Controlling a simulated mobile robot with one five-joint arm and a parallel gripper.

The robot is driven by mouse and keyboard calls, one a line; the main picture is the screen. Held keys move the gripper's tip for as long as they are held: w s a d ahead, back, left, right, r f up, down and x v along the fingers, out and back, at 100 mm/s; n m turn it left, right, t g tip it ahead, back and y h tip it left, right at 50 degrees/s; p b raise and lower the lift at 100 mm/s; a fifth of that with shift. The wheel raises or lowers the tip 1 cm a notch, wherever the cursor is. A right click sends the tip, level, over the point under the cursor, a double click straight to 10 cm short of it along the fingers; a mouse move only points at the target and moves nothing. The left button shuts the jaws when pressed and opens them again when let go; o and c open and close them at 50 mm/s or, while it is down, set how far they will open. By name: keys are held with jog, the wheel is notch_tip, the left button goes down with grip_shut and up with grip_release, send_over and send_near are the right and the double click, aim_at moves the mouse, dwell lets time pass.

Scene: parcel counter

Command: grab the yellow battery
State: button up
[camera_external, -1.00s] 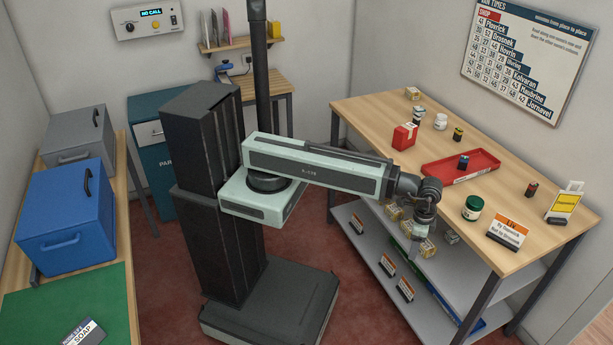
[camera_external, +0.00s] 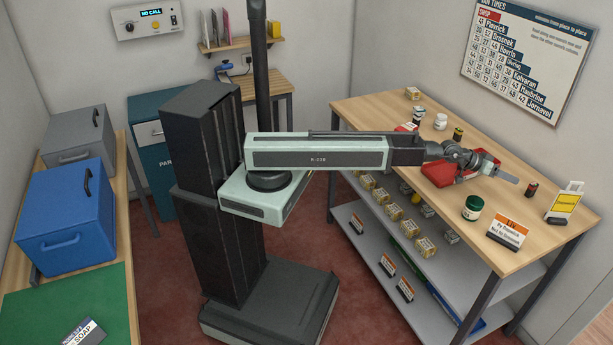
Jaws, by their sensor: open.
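A small battery with a black body and a yellow band (camera_external: 458,134) stands upright on the wooden counter, behind the red tray (camera_external: 437,176). It looks like the yellow battery. My gripper (camera_external: 508,177) is above the right part of the tray, in front and to the right of this battery and apart from it. Its jaws point right and are open, with nothing seen between them. The blue battery seen in the tray earlier is hidden behind my arm. A battery with red and dark green parts (camera_external: 531,189) stands right of my gripper.
A green jar (camera_external: 473,207), an orange-topped sign (camera_external: 507,233) and a yellow sign (camera_external: 564,202) stand at the counter's right front. A white jar (camera_external: 440,121) and a red box (camera_external: 405,128), partly hidden, stand near the yellow battery.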

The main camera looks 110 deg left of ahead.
aim_at(457, 131)
jog(key=s+a+f+y, duration=0.1)
jog(key=s+a, duration=0.2)
jog(key=a, duration=0.4)
jog(key=s+a+f+g+y+b, duration=0.1)
jog(key=s+a, duration=0.2)
jog(key=a, duration=0.3)
jog(key=s+a+f+y+b, duration=0.1)
jog(key=s+a, duration=0.2)
jog(key=a, duration=0.4)
jog(key=shift+a+f+n+g, duration=0.25)
jog(key=shift+a+n+g, duration=0.05)
jog(key=shift+g, duration=0.1)
jog(key=s+a+y, duration=0.1)
jog(key=s+a, duration=0.2)
jog(key=a, duration=0.1)
jog(key=s+a+f+g+y+b, duration=0.1)
jog(key=s+a, duration=0.3)
jog(key=a, duration=0.1)
jog(key=s+a+g, duration=0.1)
jog(key=s+a, duration=0.2)
jog(key=a, duration=0.1)
jog(key=shift+s+a+f+y, duration=0.2)
jog(key=shift+s+a+y, duration=0.2)
jog(key=b+x, duration=0.2)
jog(key=x, duration=0.3)
jog(key=shift+w+f, duration=0.1)
jog(key=shift+d, duration=0.1)
grip_shut()
